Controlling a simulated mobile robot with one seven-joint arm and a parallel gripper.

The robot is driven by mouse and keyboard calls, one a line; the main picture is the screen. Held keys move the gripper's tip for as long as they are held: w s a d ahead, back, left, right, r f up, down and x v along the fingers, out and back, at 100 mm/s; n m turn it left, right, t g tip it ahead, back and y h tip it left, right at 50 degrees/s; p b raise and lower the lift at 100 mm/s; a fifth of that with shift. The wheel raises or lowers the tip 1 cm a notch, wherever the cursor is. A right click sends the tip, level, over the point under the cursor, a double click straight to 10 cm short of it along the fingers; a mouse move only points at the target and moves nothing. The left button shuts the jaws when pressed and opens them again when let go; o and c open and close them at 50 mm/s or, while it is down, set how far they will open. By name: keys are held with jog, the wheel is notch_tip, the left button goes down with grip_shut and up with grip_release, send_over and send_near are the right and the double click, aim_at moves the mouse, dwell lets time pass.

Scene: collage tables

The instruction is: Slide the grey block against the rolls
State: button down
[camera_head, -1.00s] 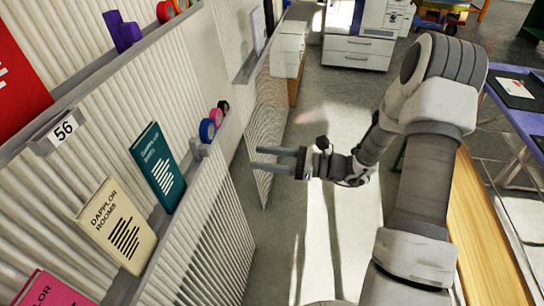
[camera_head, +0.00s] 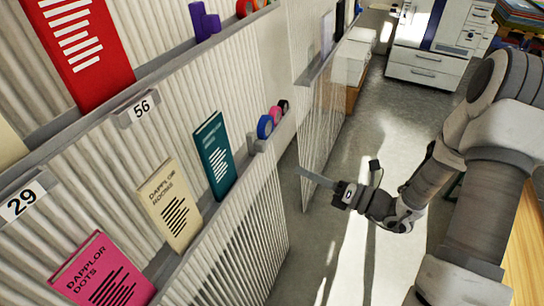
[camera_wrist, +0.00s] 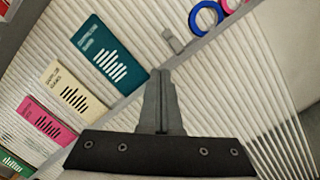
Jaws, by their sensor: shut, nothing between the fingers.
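The small grey block (camera_head: 260,146) sits on the lower ledge, just on the near side of the rolls. The blue roll (camera_head: 265,126), pink roll (camera_head: 275,113) and black roll (camera_head: 283,106) stand in a row on that ledge. In the wrist view the grey block (camera_wrist: 174,41) shows a small gap to the blue roll (camera_wrist: 205,16), with the pink roll (camera_wrist: 230,5) cut by the top edge. My gripper (camera_head: 302,173) is shut and empty, out in front of the ledge, apart from the block. Its fingertips (camera_wrist: 161,74) point towards the ledge below the block.
A teal book (camera_head: 214,155), cream book (camera_head: 170,205) and pink book (camera_head: 102,272) lean on the same ledge, before the block. An upper ledge holds a red book (camera_head: 80,45) and a purple block (camera_head: 204,20). A clear ribbed panel (camera_head: 320,130) stands beyond the rolls.

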aim_at(256, 146)
jog(key=s+a+m+t+h, duration=0.2)
jog(key=s+a+m, duration=0.15)
jog(key=m, duration=0.75)
jog(key=w+a+b, duration=0.6)
jog(key=w+b, duration=0.2)
jog(key=b, duration=0.4)
jog(key=shift+w+a+f, duration=0.15)
jog(key=shift+w+a, duration=0.15)
jog(key=shift+w, duration=0.05)
